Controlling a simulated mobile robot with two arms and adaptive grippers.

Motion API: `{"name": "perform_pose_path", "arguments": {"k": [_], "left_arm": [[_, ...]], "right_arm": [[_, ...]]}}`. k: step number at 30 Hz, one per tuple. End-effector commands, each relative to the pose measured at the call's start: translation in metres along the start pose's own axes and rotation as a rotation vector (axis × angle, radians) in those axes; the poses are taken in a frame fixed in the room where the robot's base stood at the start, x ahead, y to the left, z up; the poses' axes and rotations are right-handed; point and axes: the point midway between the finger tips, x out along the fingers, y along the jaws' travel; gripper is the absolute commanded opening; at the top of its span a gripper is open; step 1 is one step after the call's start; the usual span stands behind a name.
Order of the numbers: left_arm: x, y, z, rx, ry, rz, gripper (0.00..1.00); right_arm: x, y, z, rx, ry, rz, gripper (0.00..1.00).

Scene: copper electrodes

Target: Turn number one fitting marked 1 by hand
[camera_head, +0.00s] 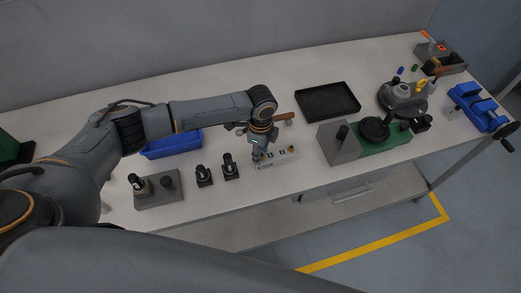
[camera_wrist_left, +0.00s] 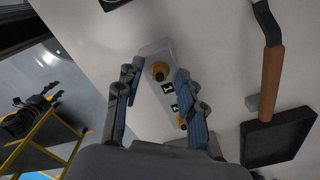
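A pale grey block (camera_head: 279,161) lies near the table's front edge. It also shows in the left wrist view (camera_wrist_left: 156,50), with a brass fitting (camera_wrist_left: 160,71) near one end and another, partly hidden brass fitting (camera_wrist_left: 181,122) further along. Two small black-and-white labels (camera_wrist_left: 168,87) sit between them; I cannot read their numbers for sure. My left gripper (camera_head: 258,156) points down over the block's left end. In the wrist view its fingers (camera_wrist_left: 157,74) are open, one on each side of the first fitting. I cannot tell whether they touch it. My right gripper is not in view.
A wooden-handled tool (camera_head: 283,117) and a black tray (camera_head: 328,101) lie behind the block. A blue bin (camera_head: 172,146) and small black fittings (camera_head: 230,168) stand to the left. A grey-and-green fixture (camera_head: 340,146) stands close on the right.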

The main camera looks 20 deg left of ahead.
Motion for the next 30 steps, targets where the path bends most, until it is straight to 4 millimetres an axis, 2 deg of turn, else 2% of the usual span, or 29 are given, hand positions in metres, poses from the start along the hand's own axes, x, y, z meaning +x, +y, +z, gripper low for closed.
{"name": "perform_pose_path", "arguments": {"k": [5,17,24,30], "left_arm": [[-0.007,0.000,0.000,-0.001,0.001,-0.001,0.39],[-0.046,0.000,-0.001,-0.002,0.002,0.000,0.39],[-0.060,-0.001,0.000,-0.001,0.001,-0.002,0.39],[-0.061,0.000,0.000,-0.001,0.001,-0.001,0.39]], "right_arm": [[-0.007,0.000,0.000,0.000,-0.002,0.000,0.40],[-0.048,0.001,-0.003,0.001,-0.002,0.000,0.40],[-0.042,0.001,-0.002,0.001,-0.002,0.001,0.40],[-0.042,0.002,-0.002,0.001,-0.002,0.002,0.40]]}}
